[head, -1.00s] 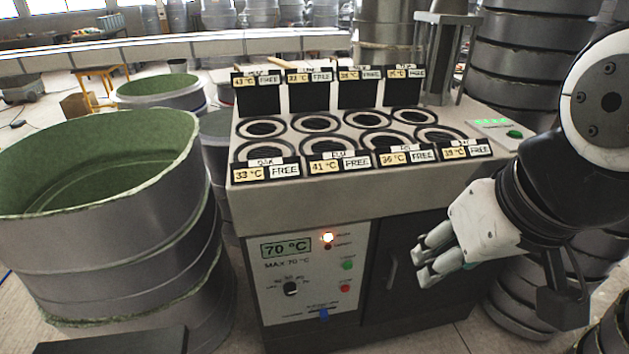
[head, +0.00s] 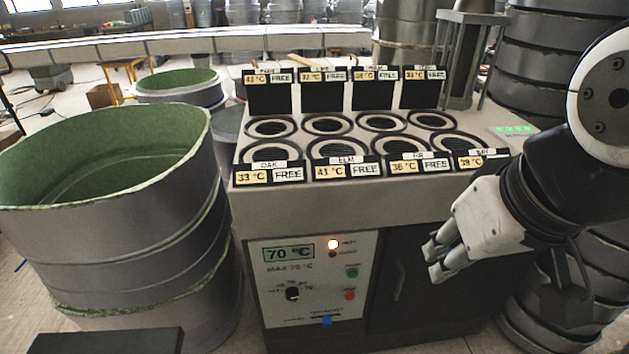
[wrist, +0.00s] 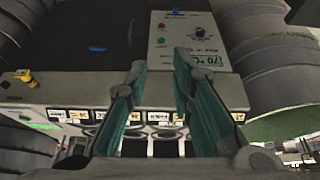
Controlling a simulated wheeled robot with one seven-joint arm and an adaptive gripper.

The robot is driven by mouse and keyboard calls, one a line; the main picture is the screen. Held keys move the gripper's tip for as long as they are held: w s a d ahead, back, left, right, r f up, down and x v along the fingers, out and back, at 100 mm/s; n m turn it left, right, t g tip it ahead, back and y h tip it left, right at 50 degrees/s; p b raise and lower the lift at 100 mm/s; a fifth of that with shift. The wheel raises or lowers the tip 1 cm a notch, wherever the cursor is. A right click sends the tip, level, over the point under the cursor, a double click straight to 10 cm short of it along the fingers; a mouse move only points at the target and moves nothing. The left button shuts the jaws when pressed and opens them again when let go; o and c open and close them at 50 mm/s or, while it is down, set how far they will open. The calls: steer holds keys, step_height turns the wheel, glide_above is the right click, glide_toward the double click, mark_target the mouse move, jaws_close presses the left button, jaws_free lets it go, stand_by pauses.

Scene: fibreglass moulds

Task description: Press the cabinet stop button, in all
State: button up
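The cabinet (head: 330,212) stands in the middle of the head view with a pale control panel (head: 318,308) on its front. A small red button (head: 349,295) sits at the panel's right side, below a green button (head: 352,272). In the wrist view the picture is upside down; the red button (wrist: 162,27) and green button (wrist: 162,40) show beyond the fingers. My gripper (head: 432,260) is in front of the dark door, to the right of and above the red button, apart from it. Its teal-padded fingers (wrist: 160,72) are spread, with nothing between them.
A lit lamp (head: 333,244), a 70 °C display (head: 289,253), a dial (head: 293,293) and a blue switch (head: 327,320) share the panel. The door handle (head: 400,280) is near my gripper. A large green-lined mould (head: 110,230) stands left. A yellow fitting (wrist: 25,78) shows in the wrist view.

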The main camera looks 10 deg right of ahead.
jaws_close()
stand_by(1.0)
